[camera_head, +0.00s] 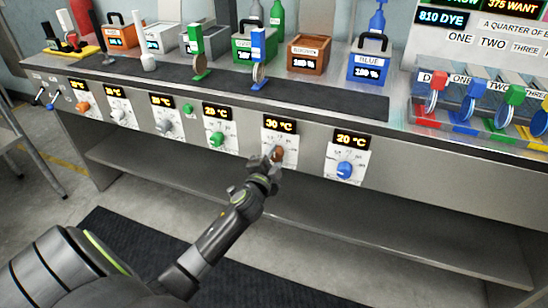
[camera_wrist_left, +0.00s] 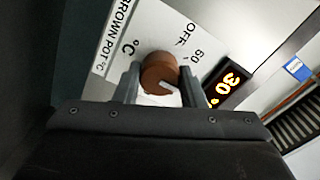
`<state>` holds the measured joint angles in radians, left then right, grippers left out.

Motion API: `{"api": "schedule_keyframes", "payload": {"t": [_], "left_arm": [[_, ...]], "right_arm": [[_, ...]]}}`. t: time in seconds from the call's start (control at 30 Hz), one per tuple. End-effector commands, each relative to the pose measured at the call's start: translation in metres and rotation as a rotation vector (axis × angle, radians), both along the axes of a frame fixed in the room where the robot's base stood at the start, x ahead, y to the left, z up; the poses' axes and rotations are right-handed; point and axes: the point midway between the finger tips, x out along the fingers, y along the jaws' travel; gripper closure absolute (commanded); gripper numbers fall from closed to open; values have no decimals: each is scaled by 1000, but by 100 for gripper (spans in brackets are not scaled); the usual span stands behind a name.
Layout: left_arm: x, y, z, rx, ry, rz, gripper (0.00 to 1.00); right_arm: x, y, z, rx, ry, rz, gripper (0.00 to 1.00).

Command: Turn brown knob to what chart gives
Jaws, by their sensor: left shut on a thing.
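The brown knob (camera_head: 278,153) is on the front panel of the bench, under a display (camera_head: 280,124) that reads 30 °C. In the left wrist view the knob (camera_wrist_left: 160,75) sits between my two fingers, with a pale pointer mark on its face. The plate (camera_wrist_left: 140,25) around it reads BROWN POT °C, OFF and 60. My left gripper (camera_head: 268,163) is shut on the knob. The chart at the upper right shows 375 WANT, 810 DYE and "a quarter of", partly cut off. My right gripper is not in view.
A blue knob (camera_head: 344,169) under a 20 °C display is to the right, a green knob (camera_head: 216,139) to the left. Above stand a brown pot (camera_head: 309,56) and a blue pot (camera_head: 368,66), both reading 100 %. A lower shelf (camera_head: 300,212) runs below.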

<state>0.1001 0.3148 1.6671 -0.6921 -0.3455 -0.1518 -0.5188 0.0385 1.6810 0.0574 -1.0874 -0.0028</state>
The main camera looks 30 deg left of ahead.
Motion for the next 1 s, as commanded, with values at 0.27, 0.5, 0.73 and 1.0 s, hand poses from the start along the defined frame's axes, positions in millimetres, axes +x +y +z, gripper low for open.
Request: {"api": "schedule_keyframes", "payload": {"t": [0.27, 0.5, 0.73, 1.0], "left_arm": [[0, 0, 0, -2, -1, -2, 58], [0, 0, 0, -2, -1, -1, 41], [-3, -1, 0, -2, 0, 0, 41], [-42, -10, -1, -3, 1, -1, 41]], "right_arm": [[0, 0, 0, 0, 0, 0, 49], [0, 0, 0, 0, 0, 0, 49], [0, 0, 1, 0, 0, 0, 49], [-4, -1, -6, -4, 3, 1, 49]]}}
